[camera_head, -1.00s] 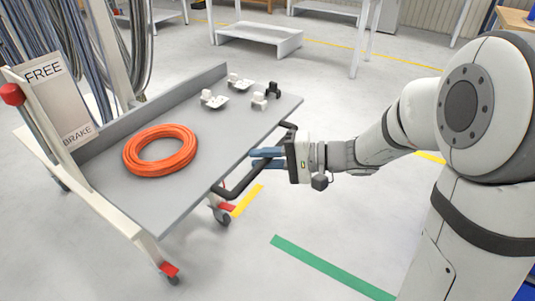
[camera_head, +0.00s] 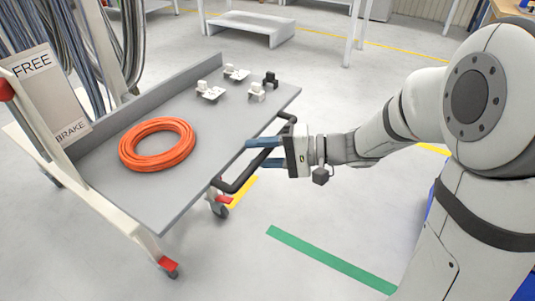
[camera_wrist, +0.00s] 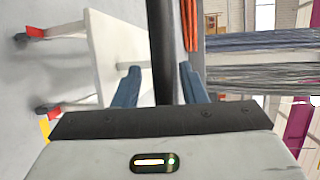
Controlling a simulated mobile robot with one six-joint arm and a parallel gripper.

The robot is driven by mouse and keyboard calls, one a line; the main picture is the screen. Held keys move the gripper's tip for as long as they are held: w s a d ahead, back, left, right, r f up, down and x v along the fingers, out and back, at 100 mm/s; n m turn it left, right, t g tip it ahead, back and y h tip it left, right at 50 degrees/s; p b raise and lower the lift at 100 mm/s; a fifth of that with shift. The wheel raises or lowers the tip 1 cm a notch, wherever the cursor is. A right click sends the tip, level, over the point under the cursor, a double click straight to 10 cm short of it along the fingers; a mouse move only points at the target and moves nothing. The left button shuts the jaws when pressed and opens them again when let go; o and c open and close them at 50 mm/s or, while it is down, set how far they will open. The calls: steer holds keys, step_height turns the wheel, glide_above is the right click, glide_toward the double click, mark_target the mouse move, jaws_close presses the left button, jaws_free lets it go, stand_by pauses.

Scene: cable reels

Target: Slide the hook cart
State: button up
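The hook cart (camera_head: 215,135) is a grey flat deck on a pale frame with red-marked casters, at left and centre in the head view. Its black handle bar (camera_head: 242,180) runs along the right-hand end. My gripper (camera_head: 264,152) is at this bar, its two blue fingers apart and reaching over it from the right. In the wrist view the bar (camera_wrist: 163,45) passes between the fingers (camera_wrist: 160,88), with a gap visible on the left finger's side. A red-knobbed lever (camera_head: 6,89) stands by the FREE end of a FREE/BRAKE plate (camera_head: 50,95).
An orange cable coil (camera_head: 157,143) and several small white and black fittings (camera_head: 210,91) lie on the deck. Cables hang behind the cart. A green floor stripe (camera_head: 330,259) lies in front. A low white platform (camera_head: 250,28) stands behind. Floor right of the cart is clear.

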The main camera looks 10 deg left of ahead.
steer(key=shift+w+d+r, duration=0.1)
steer(key=shift+d, duration=0.15)
steer(key=d+r+p, duration=0.1)
steer(key=d, duration=0.6)
steer(key=shift+d+p, duration=0.15)
steer(key=shift+p, duration=0.15)
steer(key=shift+r, duration=0.15)
steer(key=s+d+r+g+h+p, duration=0.1)
steer(key=s+d+r+h+p, duration=0.4)
steer(key=s+r+h+p, duration=0.6)
steer(key=d+r+t+h+p, duration=0.4)
steer(key=d+r+p, duration=0.7)
steer(key=p, duration=0.3)
steer(key=shift+w+d+r+h, duration=0.15)
steer(key=shift+w+d+h, duration=0.1)
steer(key=shift+d+h, duration=0.25)
steer(key=shift+a, duration=0.1)
